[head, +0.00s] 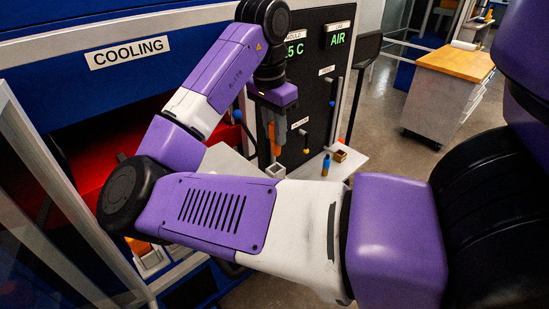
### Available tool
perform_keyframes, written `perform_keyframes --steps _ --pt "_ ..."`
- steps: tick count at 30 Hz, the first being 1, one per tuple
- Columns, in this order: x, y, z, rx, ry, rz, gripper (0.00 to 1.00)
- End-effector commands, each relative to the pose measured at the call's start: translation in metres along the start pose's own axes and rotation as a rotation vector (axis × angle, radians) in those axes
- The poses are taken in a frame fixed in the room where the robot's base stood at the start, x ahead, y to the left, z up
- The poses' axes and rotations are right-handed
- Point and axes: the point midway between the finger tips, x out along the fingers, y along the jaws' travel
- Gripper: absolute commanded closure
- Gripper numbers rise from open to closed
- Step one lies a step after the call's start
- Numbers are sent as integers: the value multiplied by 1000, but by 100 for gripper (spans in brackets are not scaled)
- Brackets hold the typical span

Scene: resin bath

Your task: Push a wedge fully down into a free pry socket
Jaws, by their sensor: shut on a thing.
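My gripper (275,122) points down in front of the black control panel. It is shut on a narrow orange piece, which looks like the wedge (272,140) and hangs upright. A small white open-topped block (275,171), perhaps a pry socket, is below the wedge. I cannot tell whether the wedge's lower end touches or enters it. Another pale block (151,262) with an orange part shows at the lower left, partly hidden behind my arm.
The black panel (312,85) with knobs and a green display is close behind my gripper. A blue bottle (326,166) and a small box (340,156) stand on the pale ledge to the right. The blue COOLING housing (60,25) and red interior are left. A wooden-topped cart (455,65) stands far right.

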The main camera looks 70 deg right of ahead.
Motion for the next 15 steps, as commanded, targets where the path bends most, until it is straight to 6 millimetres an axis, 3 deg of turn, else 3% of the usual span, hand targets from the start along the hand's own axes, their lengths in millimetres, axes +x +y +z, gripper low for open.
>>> perform_keyframes --steps 3,15 --pt "24 1 3 -1 2 4 100" --pt "67 0 8 -2 1 3 100"
